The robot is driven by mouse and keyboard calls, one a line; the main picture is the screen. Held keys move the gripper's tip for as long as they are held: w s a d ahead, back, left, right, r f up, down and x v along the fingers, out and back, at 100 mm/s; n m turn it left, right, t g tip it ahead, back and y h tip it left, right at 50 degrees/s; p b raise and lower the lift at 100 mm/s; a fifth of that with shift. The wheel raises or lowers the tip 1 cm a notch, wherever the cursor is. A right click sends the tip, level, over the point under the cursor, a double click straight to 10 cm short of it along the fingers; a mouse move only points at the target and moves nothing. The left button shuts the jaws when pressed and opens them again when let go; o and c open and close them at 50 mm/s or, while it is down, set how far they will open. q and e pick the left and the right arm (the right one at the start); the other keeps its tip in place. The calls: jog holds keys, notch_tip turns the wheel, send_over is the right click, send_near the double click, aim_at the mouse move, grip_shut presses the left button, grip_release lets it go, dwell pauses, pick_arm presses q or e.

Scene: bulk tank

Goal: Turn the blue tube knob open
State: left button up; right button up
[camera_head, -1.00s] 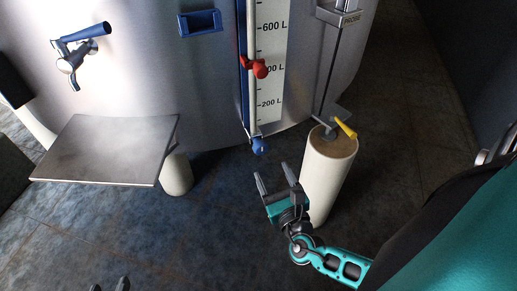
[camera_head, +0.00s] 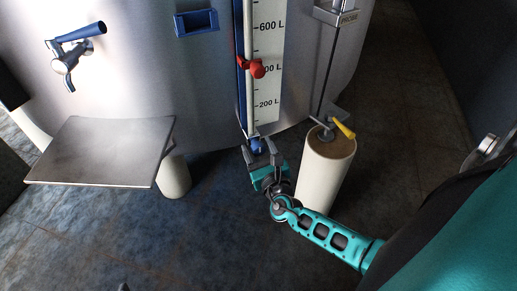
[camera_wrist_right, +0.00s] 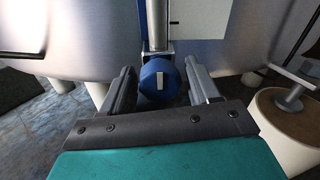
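The blue tube knob (camera_head: 257,145) sits at the bottom end of the level tube on the steel tank. In the right wrist view the knob (camera_wrist_right: 159,82) is round, with a white mark standing upright on its face. My right gripper (camera_head: 261,150) is open, and its fingers (camera_wrist_right: 160,85) stand on the left and right of the knob. A gap shows on each side, so I see no grip on it. Of my left gripper, only a small dark tip at the bottom edge of the head view may show; I cannot tell.
A cream post (camera_head: 325,170) with a yellow lever (camera_head: 343,128) stands close right of my gripper. A metal shelf (camera_head: 100,150) and blue-handled tap (camera_head: 80,33) are at left.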

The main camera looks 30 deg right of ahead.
jog(key=c, duration=0.9)
